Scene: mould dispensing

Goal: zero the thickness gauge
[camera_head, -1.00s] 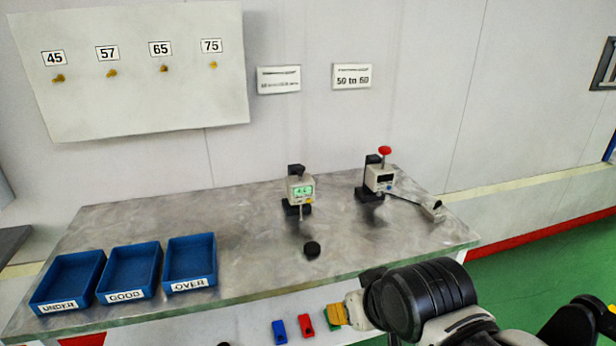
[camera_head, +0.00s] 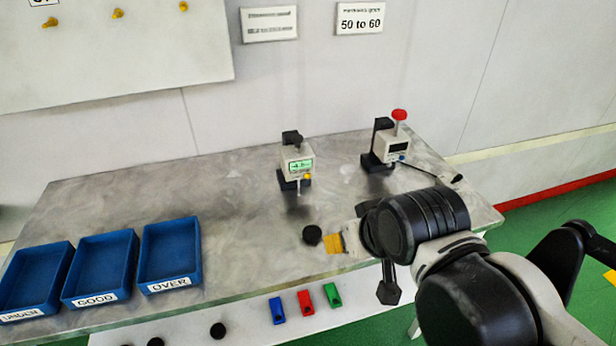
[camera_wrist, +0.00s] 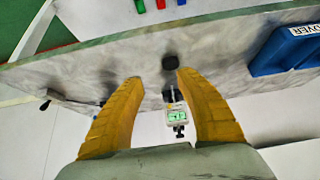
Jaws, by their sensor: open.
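The thickness gauge, which I take to be the pale device with the lit green display (camera_head: 297,166), stands on the metal table. It has a dark stand, a yellow button at its lower right and a thin probe below. The display digits are too small to read surely. My gripper (camera_head: 335,243) is at the table's front right, nearer the camera than the gauge and to its right. In the wrist view my gripper (camera_wrist: 160,78) has its two yellow fingers spread and empty. The gauge (camera_wrist: 177,115) shows between them, upside down and apart from both.
A black disc (camera_head: 312,235) lies in front of the gauge. A second device with a red knob (camera_head: 390,145) stands to the right, a cable or lever beside it. Blue trays (camera_head: 170,250) sit at the left. Blue, red and green pieces (camera_head: 305,302) lie at the front below the tabletop.

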